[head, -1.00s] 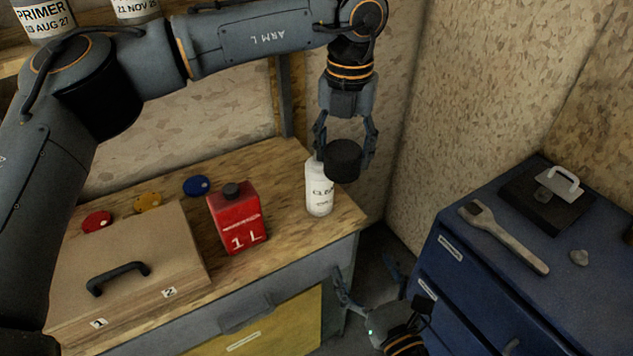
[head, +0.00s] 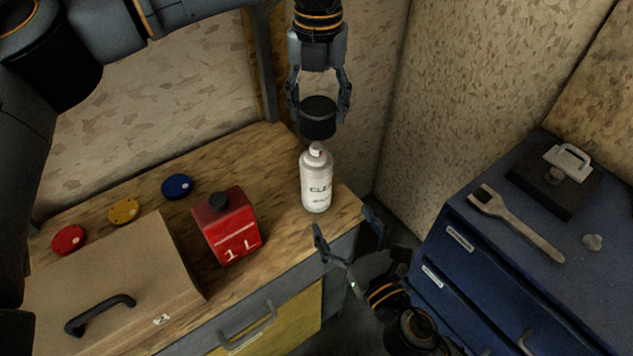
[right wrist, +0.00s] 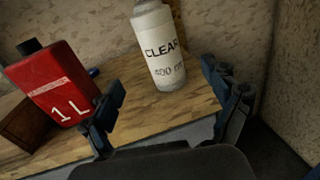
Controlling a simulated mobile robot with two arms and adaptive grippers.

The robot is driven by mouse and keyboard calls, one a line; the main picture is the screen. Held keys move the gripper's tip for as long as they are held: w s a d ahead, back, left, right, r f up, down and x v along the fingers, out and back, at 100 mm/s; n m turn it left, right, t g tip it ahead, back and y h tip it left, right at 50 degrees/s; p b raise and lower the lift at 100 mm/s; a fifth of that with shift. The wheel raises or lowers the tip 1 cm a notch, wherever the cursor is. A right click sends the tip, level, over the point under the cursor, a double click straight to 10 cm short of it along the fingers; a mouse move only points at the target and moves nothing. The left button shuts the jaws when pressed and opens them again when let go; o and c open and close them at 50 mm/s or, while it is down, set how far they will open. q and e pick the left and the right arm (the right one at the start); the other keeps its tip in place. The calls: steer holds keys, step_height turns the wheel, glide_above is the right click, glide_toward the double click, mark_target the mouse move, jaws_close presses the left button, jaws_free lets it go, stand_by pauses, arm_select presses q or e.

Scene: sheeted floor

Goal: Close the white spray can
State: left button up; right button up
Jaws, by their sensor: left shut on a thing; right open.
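The white spray can (head: 316,183), marked CLEAR, stands upright on the wooden bench near its right corner. Its nozzle on top is bare. My left gripper (head: 319,100) is shut on a black cap (head: 318,120) and holds it above the can, apart from the nozzle. My right gripper (head: 347,240) is open and empty, low in front of the bench edge, just below the can. In the right wrist view the can (right wrist: 160,50) stands beyond and between the open fingers (right wrist: 168,92), its top cut off by the frame edge.
A red 1 L canister (head: 228,228) with a dark cap stands left of the can. A wooden box (head: 120,270) with a black handle and red, yellow and blue discs lie further left.

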mark_target(316, 179)
arm_select(q)
steer(key=shift+w+a+f, duration=0.1)
steer(key=shift+w, duration=0.15)
arm_select(e)
steer(key=x, duration=1.2)
steer(key=shift+w+a+f, duration=0.1)
steer(key=shift+c, duration=0.2)
steer(key=c, duration=1.8)
arm_select(q)
steer(key=shift+f, duration=2.5)
arm_select(e)
steer(key=shift+o, duration=0.2)
arm_select(q)
steer(key=shift+f, duration=0.9)
steer(key=shift+f, duration=0.6)
steer(key=o, duration=0.8)
steer(key=shift+o, duration=0.2)
